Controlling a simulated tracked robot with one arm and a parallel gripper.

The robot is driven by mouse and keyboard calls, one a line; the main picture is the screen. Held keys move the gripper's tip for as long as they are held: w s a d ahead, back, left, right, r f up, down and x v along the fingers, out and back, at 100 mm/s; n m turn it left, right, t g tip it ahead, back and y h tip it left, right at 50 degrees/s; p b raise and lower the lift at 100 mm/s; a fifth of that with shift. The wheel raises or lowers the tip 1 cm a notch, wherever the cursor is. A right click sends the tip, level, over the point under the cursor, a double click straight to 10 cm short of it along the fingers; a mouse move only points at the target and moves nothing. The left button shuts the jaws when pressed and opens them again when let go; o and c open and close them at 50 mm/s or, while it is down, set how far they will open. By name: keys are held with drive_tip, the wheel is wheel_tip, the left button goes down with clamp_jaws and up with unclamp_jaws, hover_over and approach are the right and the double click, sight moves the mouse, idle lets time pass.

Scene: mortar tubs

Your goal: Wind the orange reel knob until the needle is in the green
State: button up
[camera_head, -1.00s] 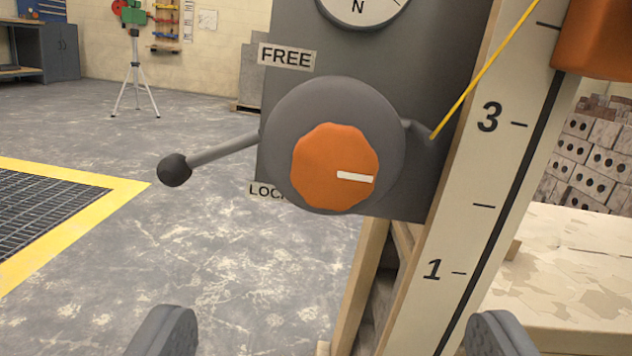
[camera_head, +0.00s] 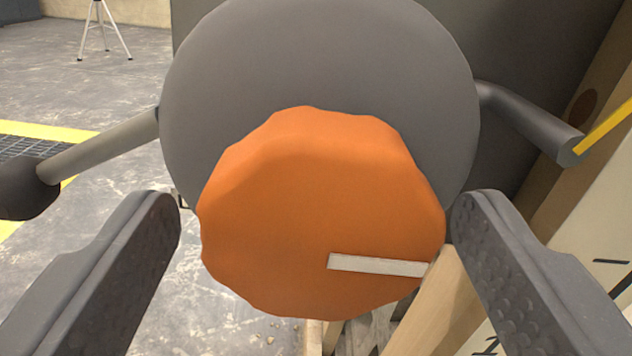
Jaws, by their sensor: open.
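The orange reel knob (camera_head: 310,200) fills the middle of the view, mounted on a round grey reel (camera_head: 320,60). A white mark on the knob points right and slightly down. My gripper (camera_head: 315,215) is open, with one finger to the left of the knob and one to the right. Small gaps seem to show between the fingers and the knob, the right one very narrow.
A grey lever with a dark ball end (camera_head: 28,188) sticks out left of the reel, close to my left finger. The scale board (camera_head: 600,235) stands at the lower right.

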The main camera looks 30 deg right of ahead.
drive_tip(key=shift+w, duration=0.1)
drive_tip(key=shift+d, duration=0.1)
drive_tip(key=c, duration=1)
drive_tip(key=shift+m, duration=0.4)
